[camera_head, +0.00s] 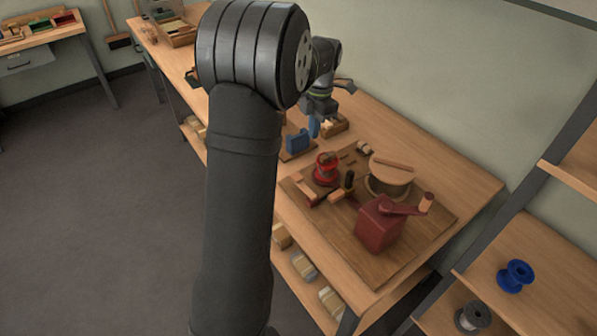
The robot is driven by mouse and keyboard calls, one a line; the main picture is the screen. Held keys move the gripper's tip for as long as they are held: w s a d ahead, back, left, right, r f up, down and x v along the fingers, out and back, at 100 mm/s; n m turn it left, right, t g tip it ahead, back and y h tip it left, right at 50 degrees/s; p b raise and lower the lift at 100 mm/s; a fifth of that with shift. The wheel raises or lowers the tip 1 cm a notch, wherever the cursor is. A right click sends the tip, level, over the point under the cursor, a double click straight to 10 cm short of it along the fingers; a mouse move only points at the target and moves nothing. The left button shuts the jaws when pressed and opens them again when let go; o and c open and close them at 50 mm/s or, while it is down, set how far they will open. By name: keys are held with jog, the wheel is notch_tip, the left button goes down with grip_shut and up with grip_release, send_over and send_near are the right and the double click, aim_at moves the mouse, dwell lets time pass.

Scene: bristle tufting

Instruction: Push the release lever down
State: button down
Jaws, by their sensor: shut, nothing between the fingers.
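A blue device (297,143) stands on a small wooden base at the left of the work area. A narrow upright blue piece (314,127) rises at its right and may be the release lever; the view is too small to be sure. My gripper (322,110) is shut and empty, just above and behind this blue piece. I cannot tell whether it touches it. My own arm covers part of the bench to the left.
A dark wooden board (372,268) carries a red crank box (378,224), a red spool (326,168) and a round wooden drum (391,178). A small wooden box (336,126) is close to my gripper. Shelves with a blue spool (515,276) stand at the right.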

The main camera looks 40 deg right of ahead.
jog(key=r, duration=0.5)
jog(key=shift+d, duration=0.25)
jog(key=shift+f, duration=0.15)
send_over(301, 177)
jog(key=shift+a+f, duration=0.1)
jog(key=shift+f, duration=7.65)
